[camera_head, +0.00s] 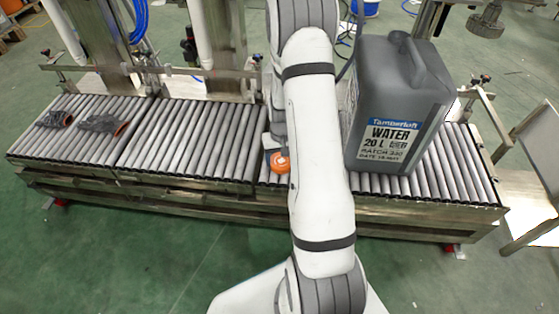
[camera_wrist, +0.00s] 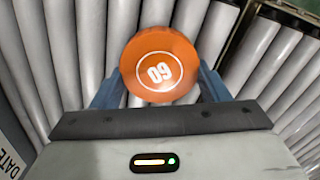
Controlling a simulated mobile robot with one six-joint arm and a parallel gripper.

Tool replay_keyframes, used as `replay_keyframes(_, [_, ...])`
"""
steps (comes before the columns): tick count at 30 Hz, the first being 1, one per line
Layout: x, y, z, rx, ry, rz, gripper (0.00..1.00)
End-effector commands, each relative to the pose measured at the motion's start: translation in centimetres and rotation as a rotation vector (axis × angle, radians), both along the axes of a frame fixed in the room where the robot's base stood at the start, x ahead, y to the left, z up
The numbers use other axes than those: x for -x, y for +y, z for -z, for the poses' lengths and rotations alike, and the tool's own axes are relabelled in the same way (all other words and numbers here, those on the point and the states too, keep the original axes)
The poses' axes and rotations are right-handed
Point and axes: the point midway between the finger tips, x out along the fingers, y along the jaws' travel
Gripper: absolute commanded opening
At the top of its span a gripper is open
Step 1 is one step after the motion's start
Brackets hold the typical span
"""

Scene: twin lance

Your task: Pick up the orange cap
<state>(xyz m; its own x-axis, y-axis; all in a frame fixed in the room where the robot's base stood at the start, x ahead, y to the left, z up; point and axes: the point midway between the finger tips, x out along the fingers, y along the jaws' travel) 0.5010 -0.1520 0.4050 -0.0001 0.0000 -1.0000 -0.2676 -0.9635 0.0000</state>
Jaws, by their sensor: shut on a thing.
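In the head view the orange cap (camera_head: 279,162) shows beside my arm, over the front part of the roller conveyor. My gripper (camera_wrist: 160,88) is shut on the cap, with a blue-grey finger at each side of it. In the head view my arm hides most of the gripper. I cannot tell whether the cap touches the rollers.
A large grey water canister (camera_head: 398,100) stands on the roller conveyor (camera_head: 195,140), close to the right of my arm. Two dark crumpled items (camera_head: 103,123) lie at the conveyor's left end. Rollers between them and my arm are bare. A metal stand (camera_head: 535,150) is at the right.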

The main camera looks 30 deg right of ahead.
Motion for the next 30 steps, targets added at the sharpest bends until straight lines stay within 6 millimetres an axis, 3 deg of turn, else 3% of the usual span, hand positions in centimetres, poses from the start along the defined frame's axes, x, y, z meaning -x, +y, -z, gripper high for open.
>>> replay_keyframes(5, [0.0, 0.0, -1.4, 0.001, -0.002, 0.000, 0.47])
replay_keyframes(12, [-0.1, -0.1, -6.4, 0.001, -0.004, 0.001, 0.47])
replay_keyframes(19, [-0.4, 0.5, -9.9, 0.001, -0.003, -0.011, 0.47])
replay_keyframes(23, [-1.8, 3.6, -12.4, 0.001, -0.005, -0.073, 0.47])
replay_keyframes(30, [-3.9, 11.5, -17.2, 0.001, -0.004, -0.218, 0.47])
